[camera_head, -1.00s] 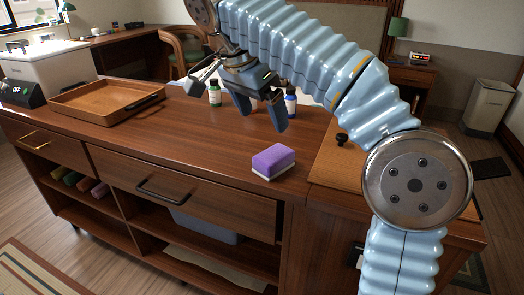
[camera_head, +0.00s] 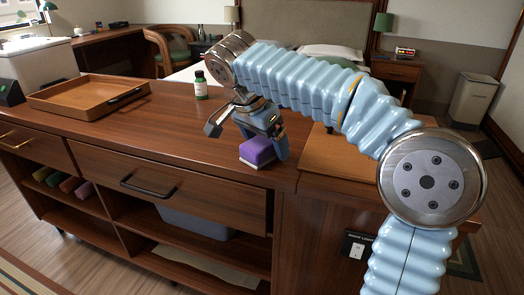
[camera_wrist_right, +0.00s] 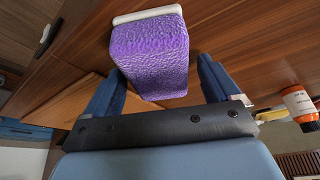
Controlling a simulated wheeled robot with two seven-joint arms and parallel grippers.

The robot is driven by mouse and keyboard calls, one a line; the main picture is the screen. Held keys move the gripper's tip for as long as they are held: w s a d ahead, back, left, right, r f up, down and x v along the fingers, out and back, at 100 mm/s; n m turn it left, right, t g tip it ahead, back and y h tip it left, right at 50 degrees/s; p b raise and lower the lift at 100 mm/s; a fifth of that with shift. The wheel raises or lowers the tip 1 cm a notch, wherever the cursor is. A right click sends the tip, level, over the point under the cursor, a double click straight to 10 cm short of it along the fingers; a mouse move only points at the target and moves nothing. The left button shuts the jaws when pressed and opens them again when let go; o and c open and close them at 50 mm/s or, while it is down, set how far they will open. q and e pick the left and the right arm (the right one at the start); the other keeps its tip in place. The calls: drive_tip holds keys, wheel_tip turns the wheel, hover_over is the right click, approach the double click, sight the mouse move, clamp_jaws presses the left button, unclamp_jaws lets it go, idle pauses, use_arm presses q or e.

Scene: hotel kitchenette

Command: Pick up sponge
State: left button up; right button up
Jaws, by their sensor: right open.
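The sponge (camera_head: 257,153) is a purple block with a white base. It sits on the wooden counter near its front edge. In the right wrist view the sponge (camera_wrist_right: 150,50) fills the upper middle. My right gripper (camera_head: 263,137) is just above and behind the sponge and partly overlaps it in the head view. In the right wrist view my right gripper (camera_wrist_right: 160,88) is open, with its blue fingers on either side of the sponge's near end. I cannot tell whether they touch it. My left gripper is not in view.
A brown wooden tray (camera_head: 70,104) lies on the counter at left. A green bottle (camera_head: 201,85) with a white label stands further back. A wooden board (camera_head: 345,160) lies right of the sponge. The counter between tray and sponge is clear.

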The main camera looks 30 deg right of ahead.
sight(264, 141)
drive_tip(key=c, duration=1.1)
drive_tip(key=shift+r, duration=0.6)
drive_tip(key=v, duration=0.2)
drive_tip(key=p+v, duration=0.1)
drive_tip(key=shift+d+r, duration=0.2)
drive_tip(key=shift+d, duration=0.05)
drive_tip(key=s+a+r, duration=0.1)
drive_tip(key=s+r, duration=0.1)
drive_tip(key=r, duration=0.1)
drive_tip(key=a+r, duration=0.1)
drive_tip(key=shift+s+a+r+p, duration=0.25)
drive_tip(key=shift+s+a+p, duration=0.05)
drive_tip(key=shift+s+p, duration=0.1)
drive_tip(key=s+a+r+p, duration=0.1)
drive_tip(key=s+a, duration=0.1)
drive_tip(key=s+a+r+p, duration=0.1)
drive_tip(key=s+a+r, duration=0.1)
drive_tip(key=s+a+r+p, duration=0.1)
drive_tip(key=s+a, duration=0.1)
drive_tip(key=s, duration=0.1)
drive_tip(key=shift+a+r, duration=0.15)
drive_tip(key=shift+a, duration=0.1)
